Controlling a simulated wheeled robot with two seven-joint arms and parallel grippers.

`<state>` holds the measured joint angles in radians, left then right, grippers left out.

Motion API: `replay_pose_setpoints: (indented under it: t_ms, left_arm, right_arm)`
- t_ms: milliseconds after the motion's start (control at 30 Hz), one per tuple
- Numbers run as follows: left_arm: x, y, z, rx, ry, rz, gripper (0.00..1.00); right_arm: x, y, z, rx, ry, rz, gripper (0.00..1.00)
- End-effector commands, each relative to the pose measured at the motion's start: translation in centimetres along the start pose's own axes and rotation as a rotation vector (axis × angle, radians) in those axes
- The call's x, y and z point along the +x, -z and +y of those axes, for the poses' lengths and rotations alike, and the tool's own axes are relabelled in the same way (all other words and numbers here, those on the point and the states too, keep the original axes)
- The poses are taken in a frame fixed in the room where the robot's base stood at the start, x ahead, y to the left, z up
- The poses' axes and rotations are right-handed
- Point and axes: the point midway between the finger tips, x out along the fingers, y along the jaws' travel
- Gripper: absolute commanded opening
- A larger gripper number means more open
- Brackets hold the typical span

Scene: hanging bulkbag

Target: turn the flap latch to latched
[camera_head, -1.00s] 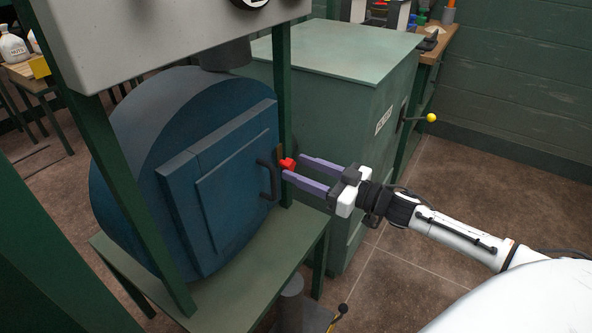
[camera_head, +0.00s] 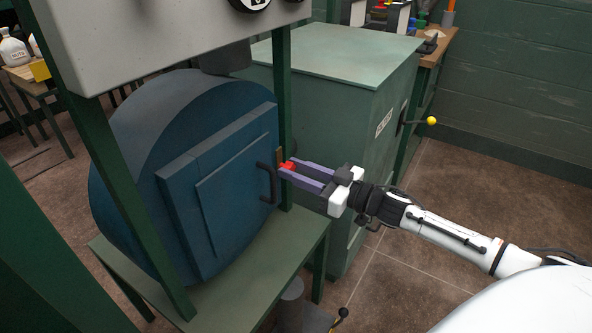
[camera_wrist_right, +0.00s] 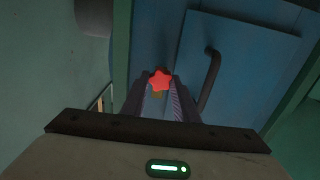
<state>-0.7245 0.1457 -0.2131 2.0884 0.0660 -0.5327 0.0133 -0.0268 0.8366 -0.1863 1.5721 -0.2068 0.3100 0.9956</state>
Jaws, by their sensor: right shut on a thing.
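The red flap latch knob (camera_head: 288,166) sits at the right edge of the blue flap (camera_head: 217,190) on the hanging blue drum. In the right wrist view the knob (camera_wrist_right: 160,79) shows as a red star shape between the fingertips. My right gripper (camera_head: 290,170) reaches in from the right and is shut on the knob, its purple fingers on either side; it also shows in the right wrist view (camera_wrist_right: 159,86). The latch's part behind the knob is mostly hidden. My left gripper is not in view.
A dark bar handle (camera_head: 267,183) stands on the flap just left of the fingertips. A green frame post (camera_head: 283,110) rises right behind the latch. A green cabinet (camera_head: 335,55) with a yellow-knobbed lever (camera_head: 431,121) stands behind. Floor at the right is clear.

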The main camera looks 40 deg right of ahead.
Motion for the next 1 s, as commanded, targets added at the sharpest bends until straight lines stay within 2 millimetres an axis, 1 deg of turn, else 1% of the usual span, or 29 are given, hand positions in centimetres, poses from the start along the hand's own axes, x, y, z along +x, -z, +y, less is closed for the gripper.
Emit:
replay_pose_setpoints:
  t_ms: [167,367,533,800,1000]
  left_arm:
    - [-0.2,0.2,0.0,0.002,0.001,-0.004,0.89]
    - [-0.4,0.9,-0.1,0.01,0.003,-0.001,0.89]
    - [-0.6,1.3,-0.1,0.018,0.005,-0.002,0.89]
    - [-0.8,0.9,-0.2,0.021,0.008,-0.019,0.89]
    - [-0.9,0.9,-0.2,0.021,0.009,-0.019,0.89]
  right_arm:
    - [0.0,0.1,-0.1,-0.058,0.002,0.001,0.04]
    - [0.0,0.2,-0.1,-0.194,0.001,0.001,0.04]
    - [0.0,0.2,-0.2,-0.35,0.001,0.001,0.04]
    - [0.0,0.0,-0.2,-0.609,0.001,0.002,0.04]
    - [0.0,-0.1,-0.3,-0.798,0.001,0.002,0.04]
